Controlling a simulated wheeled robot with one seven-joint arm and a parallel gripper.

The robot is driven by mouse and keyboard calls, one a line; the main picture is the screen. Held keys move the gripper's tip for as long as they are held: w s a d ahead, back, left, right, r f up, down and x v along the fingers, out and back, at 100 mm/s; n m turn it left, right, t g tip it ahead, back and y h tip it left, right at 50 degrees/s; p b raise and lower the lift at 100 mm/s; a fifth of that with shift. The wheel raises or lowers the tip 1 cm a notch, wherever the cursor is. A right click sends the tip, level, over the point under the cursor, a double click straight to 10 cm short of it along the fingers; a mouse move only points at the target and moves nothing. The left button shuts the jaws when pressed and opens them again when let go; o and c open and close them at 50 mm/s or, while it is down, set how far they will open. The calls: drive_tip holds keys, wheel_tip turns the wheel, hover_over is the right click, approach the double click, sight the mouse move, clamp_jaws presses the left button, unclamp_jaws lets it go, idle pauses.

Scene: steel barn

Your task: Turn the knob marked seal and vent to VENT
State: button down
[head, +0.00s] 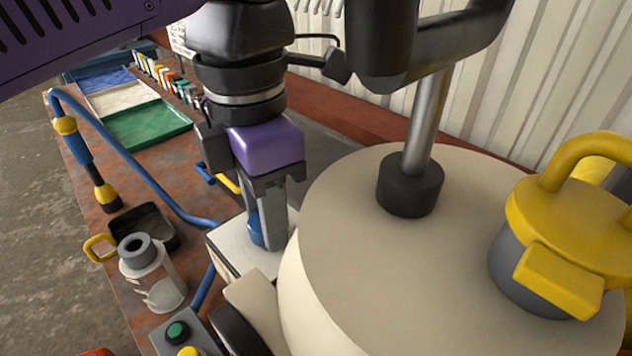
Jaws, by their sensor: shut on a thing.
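My gripper (266,236) points down in the middle of the head view, with its fingers shut on a blue knob (255,231). The knob stands on a white box (226,245), just left of a large cream rounded vessel (350,260). The fingers cover much of the knob, so its pointer cannot be made out. No SEAL or VENT marking is readable here.
A yellow-handled grey lid or pot (570,220) stands on the right, and a metal post rises from the vessel. Green and yellow buttons (178,332) are at the bottom.

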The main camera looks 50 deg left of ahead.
drive_tip(key=shift+m, duration=1.1)
drive_tip(key=c, duration=0.9)
unclamp_jaws()
drive_tip(key=shift+c, duration=0.2)
drive_tip(key=shift+r, duration=0.1)
wheel_tip(320, 180, up, 8)
drive_tip(key=shift+f, duration=0.15)
